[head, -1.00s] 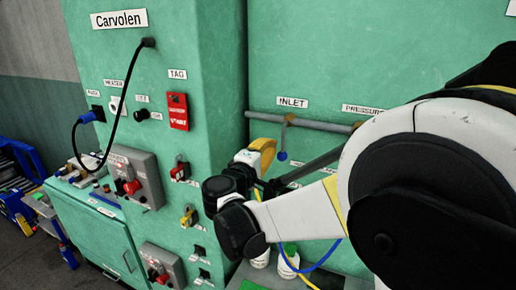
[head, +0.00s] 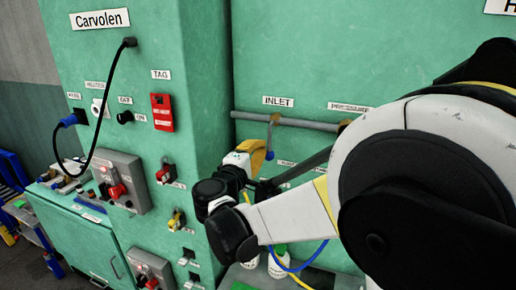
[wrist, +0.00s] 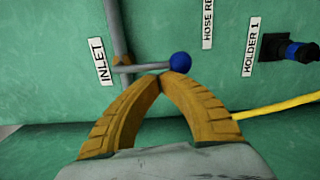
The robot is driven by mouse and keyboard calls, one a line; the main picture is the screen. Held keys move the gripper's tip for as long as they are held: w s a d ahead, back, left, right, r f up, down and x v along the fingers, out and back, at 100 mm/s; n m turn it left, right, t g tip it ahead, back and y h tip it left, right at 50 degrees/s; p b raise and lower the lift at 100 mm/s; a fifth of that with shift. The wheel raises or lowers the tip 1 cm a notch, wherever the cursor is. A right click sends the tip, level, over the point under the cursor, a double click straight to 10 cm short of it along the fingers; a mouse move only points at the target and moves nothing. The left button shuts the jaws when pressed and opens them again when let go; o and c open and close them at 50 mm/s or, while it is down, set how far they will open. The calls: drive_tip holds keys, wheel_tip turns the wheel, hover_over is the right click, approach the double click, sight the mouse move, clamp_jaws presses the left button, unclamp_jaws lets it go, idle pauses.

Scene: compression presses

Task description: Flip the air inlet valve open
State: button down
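The air inlet valve (head: 273,122) sits on a grey pipe under the INLET label. Its lever hangs down and ends in a blue ball (head: 269,155). In the wrist view the lever (wrist: 143,68) runs sideways from the pipe to the blue ball (wrist: 180,62). My gripper (wrist: 160,78) has yellow-brown fingers whose tips meet, with nothing seen between them. The tips are right beside the lever, near the ball; I cannot tell if they touch it. In the head view my gripper (head: 262,150) is just left of the lever.
The grey pipe (head: 310,124) runs along the green wall to a PRESSURE label. A green cabinet with switches and a red tag (head: 162,113) juts out at left. A yellow hose (wrist: 275,108) and a holder (wrist: 290,48) are right of my gripper in the wrist view.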

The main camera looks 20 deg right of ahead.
drive_tip(key=shift+s+d+n, duration=0.1)
drive_tip(key=shift+d+n, duration=0.05)
drive_tip(key=shift+n, duration=0.15)
drive_tip(key=n, duration=0.1)
drive_tip(key=d+n, duration=0.1)
drive_tip(key=s+n+b, duration=0.1)
drive_tip(key=shift+d+f, duration=0.25)
drive_tip(key=s+d+r+n+t+p, duration=0.1)
drive_tip(key=s+d+r+n, duration=0.2)
drive_tip(key=n, duration=1)
drive_tip(key=shift+s+d+r, duration=0.35)
drive_tip(key=shift+d+r, duration=0.2)
drive_tip(key=shift+d, duration=0.4)
drive_tip(key=shift+r, duration=0.1)
drive_tip(key=s+a+f+b, duration=0.2)
drive_tip(key=s+a+f, duration=0.2)
drive_tip(key=s+a, duration=0.2)
drive_tip(key=shift+s+a+f, duration=0.2)
drive_tip(key=shift+s+a, duration=0.1)
drive_tip(key=shift+s, duration=0.95)
